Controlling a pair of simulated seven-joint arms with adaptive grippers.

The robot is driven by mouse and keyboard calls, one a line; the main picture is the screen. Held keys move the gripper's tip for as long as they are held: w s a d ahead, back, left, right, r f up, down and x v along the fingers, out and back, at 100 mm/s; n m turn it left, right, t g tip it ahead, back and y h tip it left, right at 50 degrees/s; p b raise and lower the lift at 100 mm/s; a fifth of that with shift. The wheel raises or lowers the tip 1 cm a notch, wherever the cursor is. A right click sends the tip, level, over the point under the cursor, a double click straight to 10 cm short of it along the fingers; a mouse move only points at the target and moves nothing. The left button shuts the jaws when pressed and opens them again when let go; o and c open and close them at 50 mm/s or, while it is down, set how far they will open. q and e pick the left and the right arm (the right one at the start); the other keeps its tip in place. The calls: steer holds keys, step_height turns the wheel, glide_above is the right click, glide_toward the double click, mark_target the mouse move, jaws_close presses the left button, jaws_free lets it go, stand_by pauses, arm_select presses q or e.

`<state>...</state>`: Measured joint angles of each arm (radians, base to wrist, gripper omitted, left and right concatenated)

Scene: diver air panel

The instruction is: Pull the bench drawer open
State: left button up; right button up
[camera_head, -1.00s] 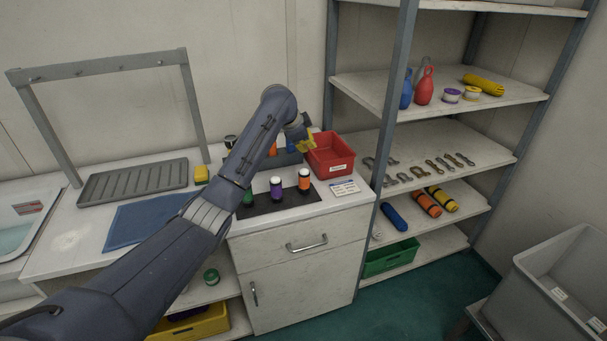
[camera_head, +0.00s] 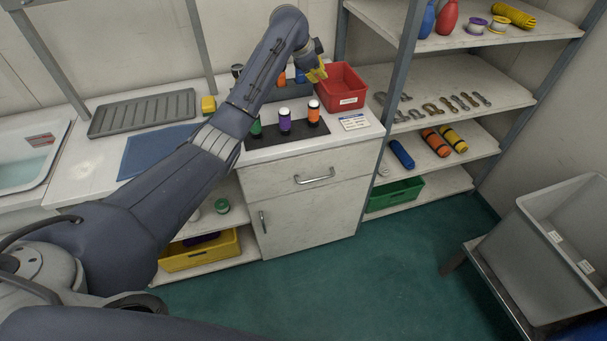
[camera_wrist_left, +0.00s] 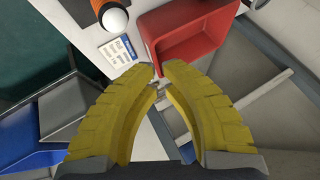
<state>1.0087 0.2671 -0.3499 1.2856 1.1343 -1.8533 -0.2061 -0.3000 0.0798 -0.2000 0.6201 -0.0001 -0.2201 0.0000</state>
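The bench drawer (camera_head: 275,178) is the upper front of the white cabinet and looks shut. Its metal bar handle (camera_head: 314,177) is unobstructed. A cabinet door (camera_head: 310,215) with an upright handle lies below it. My left arm crosses the bench from the left. The drawer handle does not show there. My right gripper is out of view.
Several capped bottles stand on a dark mat (camera_head: 298,136) above the drawer, near a label card (camera_head: 354,123). A steel upright (camera_head: 393,95) and shelves stand to the right. A grey tub (camera_head: 570,235) is at far right. The green floor before the drawer is clear.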

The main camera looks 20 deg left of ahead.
arm_select(q)
steer(key=shift+o, duration=1)
steer(key=shift+d+f, duration=0.15)
steer(key=shift+o, duration=1.4)
steer(key=s+d+f+h, duration=0.1)
steer(key=d+f+h, duration=0.2)
steer(key=d, duration=0.3)
steer(key=s+d+f+n+t+h, duration=0.1)
steer(key=s+d+f+h, duration=0.1)
steer(key=d+f, duration=0.2)
steer(key=d, duration=0.3)
steer(key=shift+d+n+h, duration=0.25)
steer(key=shift+n+h, duration=0.05)
steer(key=shift+h, duration=0.1)
steer(key=s+d+f+n+t+h, duration=0.4)
steer(key=s+d+n+h, duration=0.15)
steer(key=s+d, duration=0.2)
steer(key=n+t+y, duration=0.4)
steer(key=n+y, duration=1.3)
steer(key=n, duration=1)
glide_toward(318, 179)
steer(key=x, duration=1)
steer(key=shift+w+f, duration=0.2)
steer(key=shift+f, duration=0.1)
steer(key=shift+c, duration=0.3)
